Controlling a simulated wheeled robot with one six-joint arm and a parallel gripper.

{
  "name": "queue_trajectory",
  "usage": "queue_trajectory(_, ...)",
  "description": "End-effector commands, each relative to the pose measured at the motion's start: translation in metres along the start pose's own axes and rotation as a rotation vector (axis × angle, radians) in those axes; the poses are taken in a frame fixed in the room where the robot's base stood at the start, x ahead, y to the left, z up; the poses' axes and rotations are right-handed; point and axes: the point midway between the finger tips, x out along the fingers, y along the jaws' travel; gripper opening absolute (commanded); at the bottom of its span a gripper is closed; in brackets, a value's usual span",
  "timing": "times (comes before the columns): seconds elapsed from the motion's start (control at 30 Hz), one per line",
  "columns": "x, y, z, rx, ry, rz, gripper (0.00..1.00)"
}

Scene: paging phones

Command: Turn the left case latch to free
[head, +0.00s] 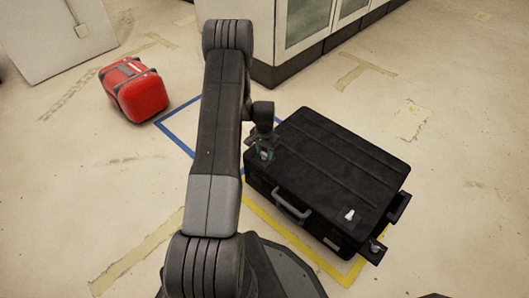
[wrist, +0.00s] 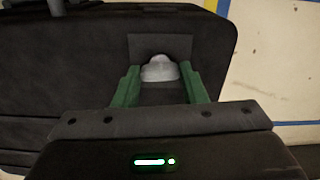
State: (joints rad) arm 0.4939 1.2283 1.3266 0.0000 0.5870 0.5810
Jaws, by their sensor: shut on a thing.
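The black case (head: 330,165) lies flat on the floor to the right of my arm. My gripper (head: 265,152) is at the case's near left corner. In the wrist view, its two green fingers (wrist: 160,74) stand on either side of the pale grey knob of the left case latch (wrist: 159,67), shut on it. A dark plate (wrist: 145,44) shows behind the knob. In the head view, my gripper mostly hides this latch.
A grey handle (head: 291,207) is on the case's front side, and a small white piece (head: 349,215) is on its lid. Yellow tape (head: 283,233) marks the floor around the case. A red case (head: 142,96) lies at the upper left. Cabinets (head: 300,50) stand behind.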

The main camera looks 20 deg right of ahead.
Motion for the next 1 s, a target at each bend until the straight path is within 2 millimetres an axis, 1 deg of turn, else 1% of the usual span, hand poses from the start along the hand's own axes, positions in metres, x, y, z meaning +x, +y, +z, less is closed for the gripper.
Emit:
queue_trajectory(0.3, -0.0005, -0.0002, -0.0008, 0.103, 0.002, -0.001, 0.15)
queue_trajectory(0.8, -0.0007, -0.0002, -0.0009, 0.120, 0.002, -0.001, 0.15)
queue_trajectory(0.83, -0.0007, -0.0002, -0.0009, 0.120, 0.002, -0.001, 0.42)
queue_trajectory(0.9, -0.0007, -0.0001, -0.0009, 0.120, 0.002, -0.001, 0.56)
queue_trajectory(0.93, -0.0007, -0.0001, -0.0008, 0.120, 0.002, -0.001, 0.60)
queue_trajectory(1.0, -0.0005, -0.0001, -0.0006, 0.120, 0.001, -0.001, 0.60)
